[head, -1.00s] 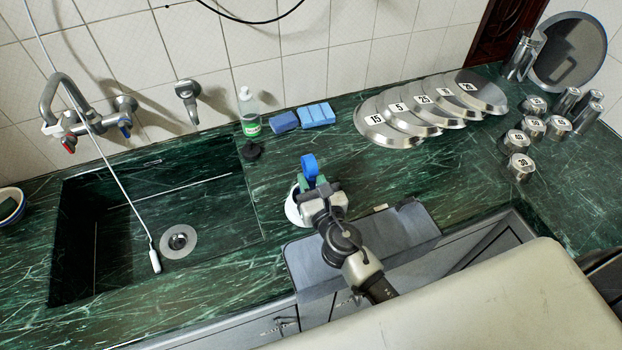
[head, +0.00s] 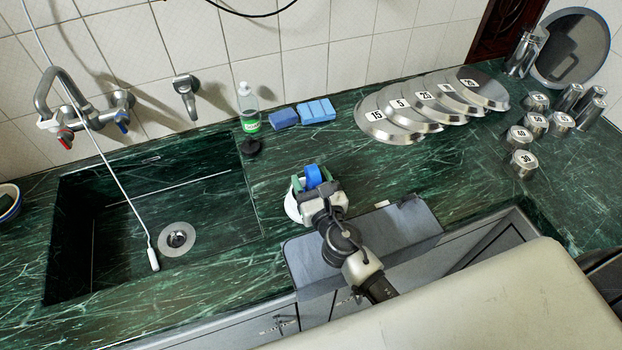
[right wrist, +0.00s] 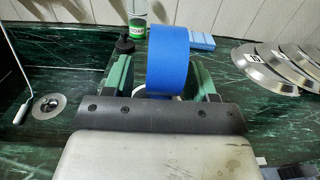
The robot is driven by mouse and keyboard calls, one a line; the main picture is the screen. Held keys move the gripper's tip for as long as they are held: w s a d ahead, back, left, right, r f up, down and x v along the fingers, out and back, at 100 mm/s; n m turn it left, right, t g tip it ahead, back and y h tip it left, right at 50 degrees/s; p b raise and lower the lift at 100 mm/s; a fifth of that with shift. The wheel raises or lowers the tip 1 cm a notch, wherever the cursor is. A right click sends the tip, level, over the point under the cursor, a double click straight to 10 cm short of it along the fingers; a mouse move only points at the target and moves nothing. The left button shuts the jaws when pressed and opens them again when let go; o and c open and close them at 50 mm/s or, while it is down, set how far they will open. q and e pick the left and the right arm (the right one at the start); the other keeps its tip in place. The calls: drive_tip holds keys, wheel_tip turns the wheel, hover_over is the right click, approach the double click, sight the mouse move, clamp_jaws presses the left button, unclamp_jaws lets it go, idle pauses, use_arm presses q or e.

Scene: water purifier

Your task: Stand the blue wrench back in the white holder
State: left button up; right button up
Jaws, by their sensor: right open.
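The blue wrench (head: 313,174) stands at the white holder (head: 291,209), with its broad blue top showing. The holder is on the green counter right of the sink and is partly hidden by my right gripper (head: 312,180). That gripper is open, with one green finger on each side of the wrench. In the right wrist view the wrench (right wrist: 168,55) rises upright between the spread fingers, with visible gaps. Its lower end is hidden by the gripper body, so I cannot tell how deep it sits in the holder. My left gripper is not in view.
A soap bottle (head: 249,108), a dark stopper (head: 250,147) and blue sponges (head: 316,111) are behind the holder. The sink (head: 110,225) lies left. Numbered metal lids (head: 382,122) and canisters (head: 523,164) are at the right. The counter between holder and lids is mostly clear.

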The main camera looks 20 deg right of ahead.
drive_tip(key=s+b, duration=0.3)
drive_tip(key=s, duration=0.7)
drive_tip(key=shift+s+d, duration=0.2)
drive_tip(key=shift+s, duration=0.2)
idle(0.4)
